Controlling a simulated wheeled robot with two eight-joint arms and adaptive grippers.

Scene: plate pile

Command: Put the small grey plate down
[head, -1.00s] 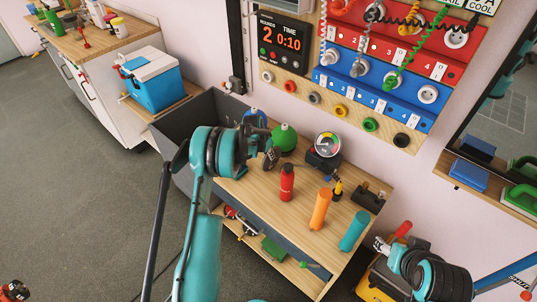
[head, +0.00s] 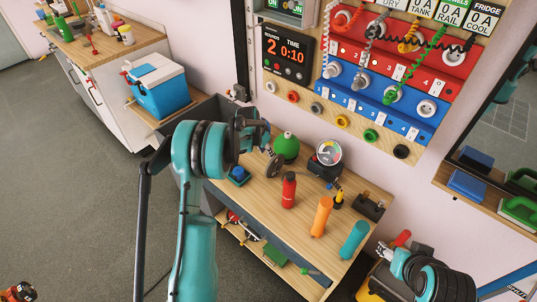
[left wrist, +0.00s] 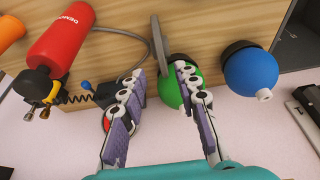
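The small grey plate (head: 275,166) is a thin grey disc by the bench's back, near a green round-bodied bottle (head: 286,147). In the left wrist view the plate (left wrist: 160,45) shows edge-on beyond and between my fingertips, with a gap on each side. My left gripper (left wrist: 161,85) is open and looks empty. In the head view the left gripper (head: 262,140) is mostly hidden by its own wrist. I cannot tell what the plate rests against. My right gripper (head: 383,251) is small at the lower right; its finger opening is unclear.
A red bottle (head: 289,190), an orange cylinder (head: 321,216) and a teal cylinder (head: 354,239) stand on the wooden bench (head: 270,205). A round gauge (head: 328,153) is at the back. A blue ball-shaped bottle (left wrist: 250,73) is close to my left gripper.

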